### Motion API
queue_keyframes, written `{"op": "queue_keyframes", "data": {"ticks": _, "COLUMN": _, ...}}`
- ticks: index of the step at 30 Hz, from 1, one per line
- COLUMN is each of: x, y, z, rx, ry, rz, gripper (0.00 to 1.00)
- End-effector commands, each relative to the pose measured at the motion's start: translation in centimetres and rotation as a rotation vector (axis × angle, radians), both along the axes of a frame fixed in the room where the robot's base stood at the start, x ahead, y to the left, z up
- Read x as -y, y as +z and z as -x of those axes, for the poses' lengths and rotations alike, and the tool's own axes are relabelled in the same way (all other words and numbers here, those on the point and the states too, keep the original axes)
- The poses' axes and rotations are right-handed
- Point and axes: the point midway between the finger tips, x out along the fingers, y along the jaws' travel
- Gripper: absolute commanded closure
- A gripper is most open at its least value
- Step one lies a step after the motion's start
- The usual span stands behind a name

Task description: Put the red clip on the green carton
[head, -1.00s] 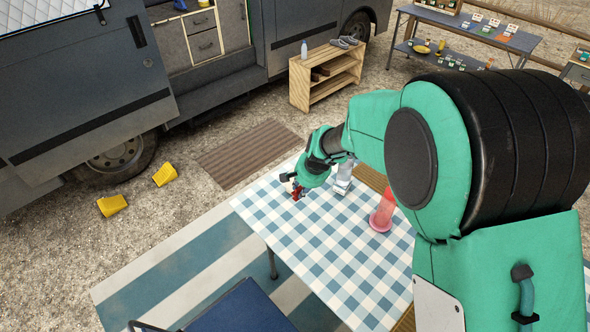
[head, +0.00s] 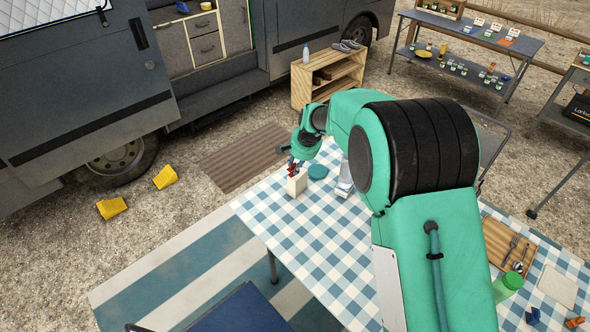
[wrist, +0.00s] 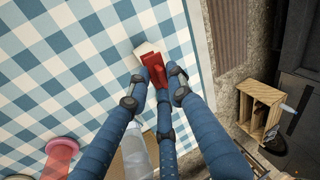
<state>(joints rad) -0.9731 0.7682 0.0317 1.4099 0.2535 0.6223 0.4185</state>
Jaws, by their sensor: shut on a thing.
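A small cream carton (head: 297,184) is near the far left corner of the checked table; no green shows on its visible faces. The red clip (head: 292,168) shows at the carton's upper left edge, under my gripper (head: 291,160). In the wrist view, my gripper (wrist: 154,88) is shut on the red clip (wrist: 154,67), whose far end overlaps the pale carton (wrist: 146,49) in the picture. I cannot tell whether clip and carton touch. The fingers and clip hide part of the carton.
A pink object (wrist: 60,149) shows in the wrist view. A wooden shelf (head: 302,88) stands beyond the table (head: 310,230). The table's near left is clear.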

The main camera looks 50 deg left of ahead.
Motion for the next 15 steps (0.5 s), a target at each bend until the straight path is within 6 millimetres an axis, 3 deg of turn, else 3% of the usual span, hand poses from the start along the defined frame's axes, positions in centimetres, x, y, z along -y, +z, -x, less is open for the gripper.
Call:
{"op": "queue_keyframes", "data": {"ticks": 6, "x": -1.7, "y": -0.3, "z": -1.1, "rx": 0.000, "ry": 0.001, "rz": 0.000, "gripper": 0.94}}
{"op": "queue_keyframes", "data": {"ticks": 15, "x": -2.0, "y": -0.2, "z": -1.3, "rx": -0.001, "ry": 0.000, "rz": 0.000, "gripper": 0.94}}
